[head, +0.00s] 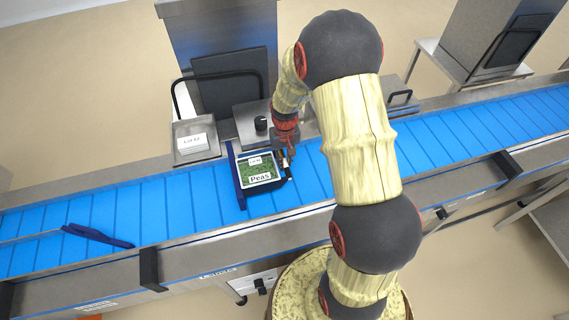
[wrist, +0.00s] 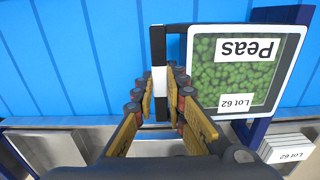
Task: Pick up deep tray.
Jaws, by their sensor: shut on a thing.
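The deep tray (head: 259,170) is a dark-edged tray with a clear-looking top over green peas, labelled "Peas" and with a lot label. It sits at or just above the blue belt, beside a dark blue guide; I cannot tell whether it touches the belt. In the wrist view the tray (wrist: 240,75) lies to the right of my fingers. My gripper (wrist: 163,98) is shut on the black and white part at the tray's side. In the head view my gripper (head: 289,155) is at the tray's right side, partly hidden by my arm.
The blue conveyor belt (head: 180,205) runs across the view between metal rails. A dark blue bar (head: 97,236) lies across it at left.

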